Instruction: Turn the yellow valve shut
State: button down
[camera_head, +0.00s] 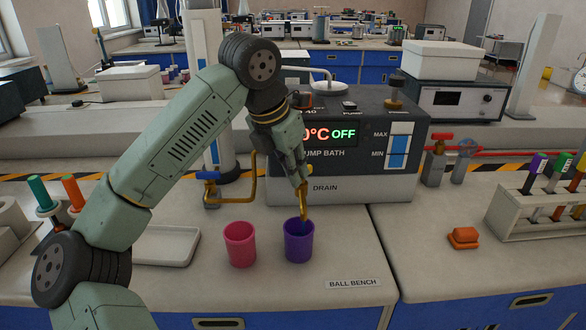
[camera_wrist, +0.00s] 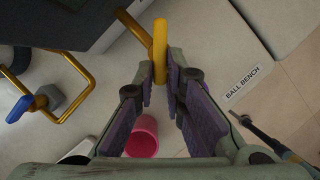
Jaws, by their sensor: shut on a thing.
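In the wrist view the yellow bar (camera_wrist: 160,48) runs down between my fingertips. My gripper (camera_head: 301,184) is shut on it, with its purple-padded fingers (camera_wrist: 160,84) on both sides. The rest of the valve is largely hidden by my gripper. A purple cup (camera_head: 299,244) stands just below the bar; I cannot tell whether they touch.
A pink cup (camera_head: 240,246) stands left of the purple one. A blue-handled tap (camera_head: 208,177) with a brass pipe is further left. A white tray (camera_head: 165,246) lies behind my arm. An orange block (camera_head: 463,237) and a tube rack (camera_head: 530,222) are at right.

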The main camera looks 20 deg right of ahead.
jog(key=shift+m, duration=0.3)
jog(key=shift+w+a+m+g+p, duration=0.1)
jog(key=shift+w+m+g+p, duration=0.4)
jog(key=shift+m, duration=0.95)
jog(key=shift+w+d+m+g+p, duration=0.15)
jog(key=shift+m+g+p, duration=0.7)
jog(key=shift+m, duration=0.55)
jog(key=shift+w+a+m+g+p, duration=0.15)
jog(key=shift+w+m+g+p, duration=0.25)
jog(key=shift+m+p, duration=0.75)
jog(key=shift+m+b, duration=0.3)
jog(key=shift+m, duration=0.1)
jog(key=c, duration=1.7)
grip_release()
jog(key=shift+o, duration=0.2)
jog(key=shift+r, duration=0.1)
jog(key=v, duration=1.1)
jog(key=shift+a+r, duration=0.3)
